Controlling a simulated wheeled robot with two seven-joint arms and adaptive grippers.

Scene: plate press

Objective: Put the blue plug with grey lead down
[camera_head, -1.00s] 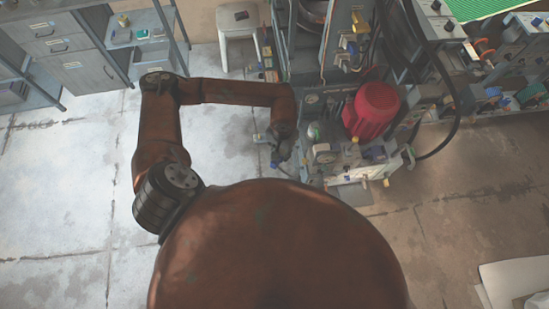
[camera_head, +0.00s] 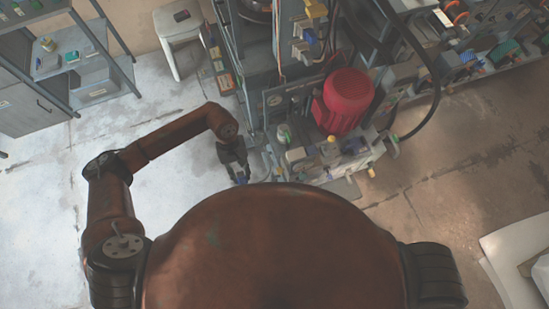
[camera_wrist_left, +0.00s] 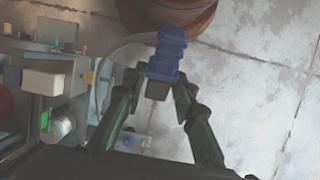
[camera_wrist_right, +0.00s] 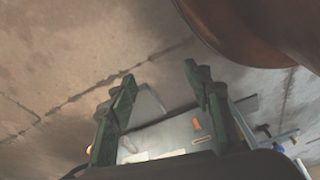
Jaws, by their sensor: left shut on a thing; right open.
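The blue plug (camera_wrist_left: 167,55) is between the fingers of my left gripper (camera_wrist_left: 158,85) in the left wrist view, and the jaws are shut on it. A grey lead (camera_wrist_left: 118,46) curves away from it toward the machine side. In the head view my left gripper (camera_head: 240,175) hangs beside the machine's front left corner, with a bit of the blue plug (camera_head: 241,180) showing at its tip. My right gripper (camera_wrist_right: 155,90) is open and empty in the right wrist view, above the floor; the head view does not show it.
The press with its red motor (camera_head: 348,98) stands right of my left gripper, with blocks and fittings on its ledge. A white stool (camera_head: 178,24) and grey shelves (camera_head: 75,60) stand behind. The pale floor (camera_head: 175,105) on the left is clear.

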